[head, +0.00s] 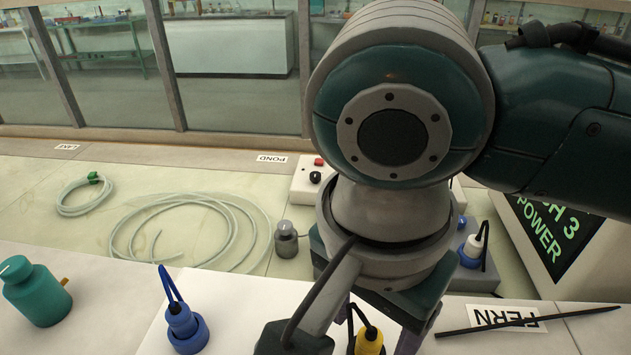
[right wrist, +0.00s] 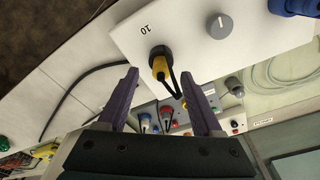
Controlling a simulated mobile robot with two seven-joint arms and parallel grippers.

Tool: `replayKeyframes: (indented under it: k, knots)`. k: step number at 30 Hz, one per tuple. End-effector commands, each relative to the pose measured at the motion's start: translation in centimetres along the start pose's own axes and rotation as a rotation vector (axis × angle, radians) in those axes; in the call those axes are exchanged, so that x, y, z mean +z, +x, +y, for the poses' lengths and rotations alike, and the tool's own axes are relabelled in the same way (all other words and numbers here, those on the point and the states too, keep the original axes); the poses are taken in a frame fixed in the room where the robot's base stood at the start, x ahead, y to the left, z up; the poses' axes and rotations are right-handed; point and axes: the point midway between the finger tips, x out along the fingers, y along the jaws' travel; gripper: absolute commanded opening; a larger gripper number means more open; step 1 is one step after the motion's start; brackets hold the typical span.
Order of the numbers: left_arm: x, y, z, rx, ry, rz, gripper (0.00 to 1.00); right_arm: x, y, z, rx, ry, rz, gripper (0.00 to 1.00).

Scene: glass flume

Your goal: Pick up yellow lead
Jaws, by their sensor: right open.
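The yellow lead (head: 369,341) shows at the bottom of the head view, partly hidden by my right arm. In the right wrist view the yellow lead (right wrist: 160,68) has a yellow plug and a thin black cable. Its plug sits at a dark round socket on a white panel (right wrist: 195,58) marked 10. My right gripper (right wrist: 161,74) is open, with its purple fingers on either side of the yellow plug in that view. I see no contact; the remaining distance is hard to tell. My right gripper also shows in the head view (head: 372,345). My left gripper is not in view.
A grey knob (right wrist: 220,26) is beside the yellow plug. A black rod or cable (head: 525,322) lies over the FERN label. Coiled clear tubing (head: 190,200) lies behind.

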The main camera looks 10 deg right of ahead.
Motion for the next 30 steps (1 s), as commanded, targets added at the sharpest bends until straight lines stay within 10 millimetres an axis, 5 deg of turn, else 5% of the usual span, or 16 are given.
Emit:
replayKeyframes:
  k: [7,16,30]
  knots:
    - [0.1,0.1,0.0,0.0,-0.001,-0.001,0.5,-0.8,3.7,0.0,0.001,0.0,0.001,0.67]
    - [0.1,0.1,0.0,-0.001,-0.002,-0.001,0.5,-0.8,4.3,0.0,-0.002,-0.001,0.001,0.67]
    - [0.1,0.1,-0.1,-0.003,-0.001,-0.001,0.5,-0.8,4.3,0.0,-0.001,-0.001,0.001,0.14]
